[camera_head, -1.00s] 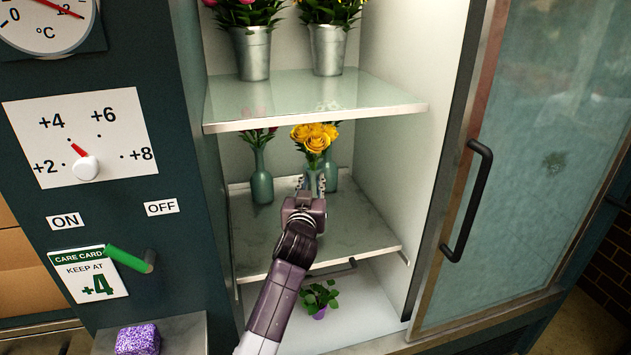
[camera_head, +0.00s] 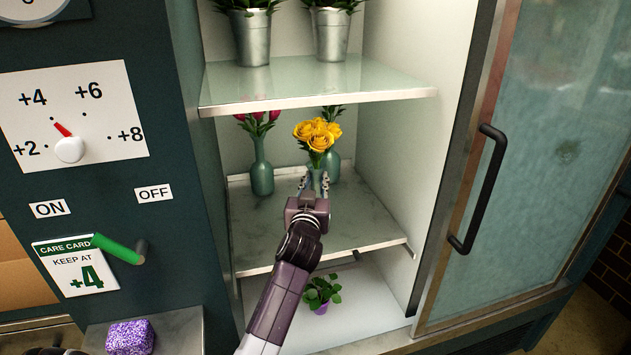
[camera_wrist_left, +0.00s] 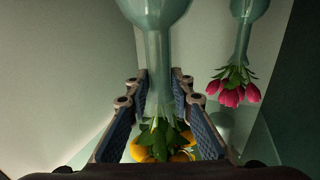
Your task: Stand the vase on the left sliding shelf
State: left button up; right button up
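The vase (camera_head: 316,178) is grey-green glass with yellow roses (camera_head: 317,134). It is upright inside the open cabinet, over the middle shelf (camera_head: 350,218). My left gripper (camera_head: 313,184) reaches in from the front with its fingers on both sides of the vase's neck. The left wrist view shows the vase (camera_wrist_left: 158,55) upside down in the picture, its neck between the pads of my left gripper (camera_wrist_left: 159,92), which look closed on it. My gripper hides the vase's base in the head view, so I cannot tell whether it touches the shelf. My right gripper is out of view.
Two vases, one with pink flowers (camera_head: 262,172) and one partly hidden (camera_head: 333,163), stand behind on this shelf. A glass shelf (camera_head: 320,82) with metal buckets is above. A small potted plant (camera_head: 321,295) is below. A glass door (camera_head: 545,150) with a black handle stands right.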

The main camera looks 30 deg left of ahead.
pick_arm(q)
jog(key=o, duration=0.4)
jog(key=shift+r, duration=0.1)
jog(key=shift+s+d, duration=0.25)
jog(key=shift+s, duration=0.25)
jog(key=b+v, duration=0.1)
jog(key=v, duration=1)
jog(key=shift+a, duration=0.1)
